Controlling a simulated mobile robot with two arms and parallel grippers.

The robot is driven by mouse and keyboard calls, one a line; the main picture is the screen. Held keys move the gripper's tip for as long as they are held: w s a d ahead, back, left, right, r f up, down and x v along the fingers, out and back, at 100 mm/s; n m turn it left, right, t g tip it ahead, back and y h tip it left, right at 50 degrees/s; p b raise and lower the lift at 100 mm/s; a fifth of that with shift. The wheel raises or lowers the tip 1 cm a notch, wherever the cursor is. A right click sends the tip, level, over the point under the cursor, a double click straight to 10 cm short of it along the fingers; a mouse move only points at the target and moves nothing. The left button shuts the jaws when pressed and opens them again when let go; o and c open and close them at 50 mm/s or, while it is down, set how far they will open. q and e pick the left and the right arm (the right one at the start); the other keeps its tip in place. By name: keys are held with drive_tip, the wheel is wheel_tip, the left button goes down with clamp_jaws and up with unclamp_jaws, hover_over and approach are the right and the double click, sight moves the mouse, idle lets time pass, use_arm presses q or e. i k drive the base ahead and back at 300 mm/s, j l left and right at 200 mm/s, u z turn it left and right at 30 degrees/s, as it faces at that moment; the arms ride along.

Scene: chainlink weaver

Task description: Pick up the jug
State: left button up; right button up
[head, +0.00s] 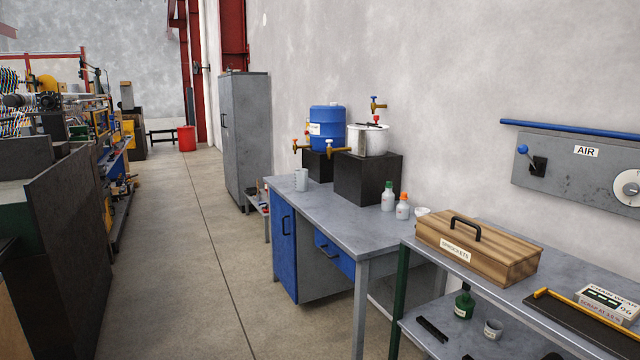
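A small light-grey jug-like vessel (301,180) stands upright near the far left corner of the grey workbench (345,219). It looks like the jug, but it is small at this distance. Another small grey cup-like vessel (493,329) stands on the lower shelf of the nearer bench at the right. Neither of my grippers is in view.
A blue drum (327,128) and silver pot (368,140) with taps stand on dark blocks. Two bottles (388,197) stand before them. A wooden box (478,246) sits on the nearer bench. A machine (80,110) lines the left; the aisle floor (190,260) between is clear.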

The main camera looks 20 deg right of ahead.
sight(301, 175)
drive_tip(key=i+z, duration=0.25)
drive_tip(key=i, duration=2.95)
